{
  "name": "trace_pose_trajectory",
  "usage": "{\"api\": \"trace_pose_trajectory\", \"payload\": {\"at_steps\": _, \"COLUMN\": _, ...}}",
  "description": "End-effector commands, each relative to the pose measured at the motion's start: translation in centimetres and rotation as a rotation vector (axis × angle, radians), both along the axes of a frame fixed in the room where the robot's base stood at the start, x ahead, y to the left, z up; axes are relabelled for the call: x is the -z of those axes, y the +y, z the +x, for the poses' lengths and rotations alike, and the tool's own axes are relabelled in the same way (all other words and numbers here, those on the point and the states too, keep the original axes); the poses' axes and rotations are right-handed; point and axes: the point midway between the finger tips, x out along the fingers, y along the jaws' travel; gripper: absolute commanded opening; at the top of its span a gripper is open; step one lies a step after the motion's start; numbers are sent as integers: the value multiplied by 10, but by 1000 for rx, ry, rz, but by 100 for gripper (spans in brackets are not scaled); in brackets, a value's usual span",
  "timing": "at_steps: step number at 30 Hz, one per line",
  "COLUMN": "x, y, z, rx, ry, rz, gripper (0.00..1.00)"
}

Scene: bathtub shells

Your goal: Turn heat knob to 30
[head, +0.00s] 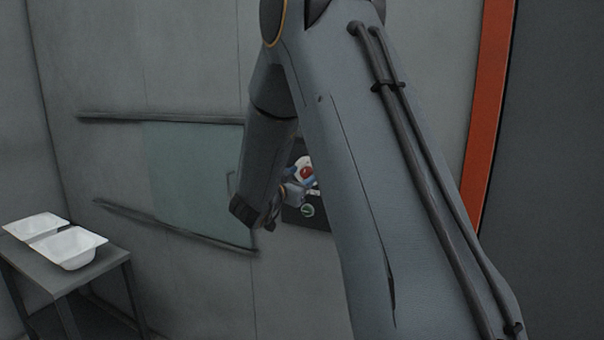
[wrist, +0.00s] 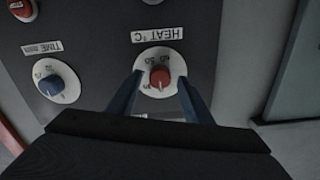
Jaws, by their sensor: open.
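In the wrist view, the heat knob (wrist: 160,78) is a red knob on a round white dial under a label reading "HEAT °C", which appears upside down. A small pale mark shows on the knob; I cannot read its setting for sure. My gripper (wrist: 158,88) is open, with one dark blue finger on each side of the dial. The fingers look apart from the red knob; how deep they reach is unclear. In the head view my gripper (head: 299,188) is small and partly hidden by my arm, near a red knob on a white disc (head: 306,173).
A blue "TIME min" knob (wrist: 52,86) sits on its own white dial at left in the wrist view, with a red button (wrist: 20,8) above it. In the head view, a grey table (head: 60,283) with white shells (head: 68,247) stands at the left.

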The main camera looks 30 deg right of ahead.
Motion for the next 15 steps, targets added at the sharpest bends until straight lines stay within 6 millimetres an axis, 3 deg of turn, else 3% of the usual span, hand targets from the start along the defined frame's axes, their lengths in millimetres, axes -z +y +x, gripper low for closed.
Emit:
{"api": "trace_pose_trajectory", "payload": {"at_steps": 10, "x": 0, "y": -4, "z": 3, "rx": 0, "ry": 0, "rz": 0, "gripper": 44}}
{"api": "trace_pose_trajectory", "payload": {"at_steps": 15, "x": 0, "y": -4, "z": 3, "rx": 0, "ry": 0, "rz": 0, "gripper": 16}}
